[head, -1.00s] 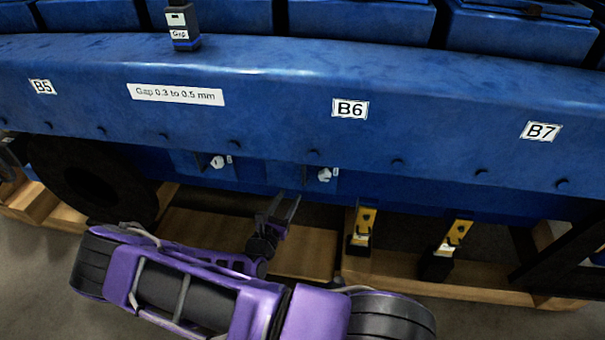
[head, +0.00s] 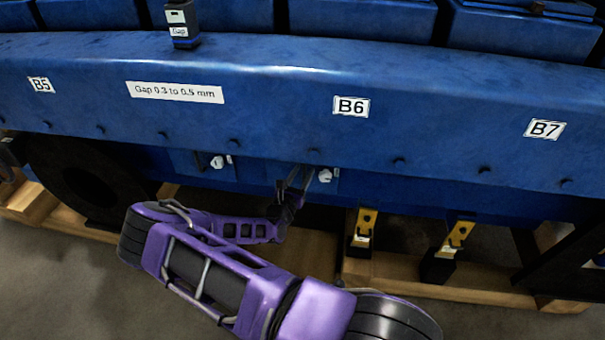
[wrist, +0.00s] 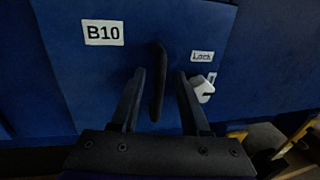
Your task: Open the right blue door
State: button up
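The right blue door (wrist: 88,78) is labelled B10 in the wrist view. It carries a black upright handle (wrist: 157,85) and, to the right, a white latch (wrist: 203,89) under a "Lock" label. In the head view this latch (head: 325,175) shows below the B6 label, and the door is partly hidden by my arm. My gripper (wrist: 159,74) is open, with one finger on each side of the handle. Gaps show between the fingers and the handle. In the head view my gripper (head: 293,176) reaches up to the door's front, just left of the latch.
The blue engine ledge (head: 270,100) overhangs the doors. Another door with a white latch (head: 217,162) is to the left. Two yellow brackets (head: 364,228) stand to the right on the wooden pallet (head: 400,280). A dark round part (head: 88,182) is at the left.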

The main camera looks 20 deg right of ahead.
grip_shut()
dwell(1.2)
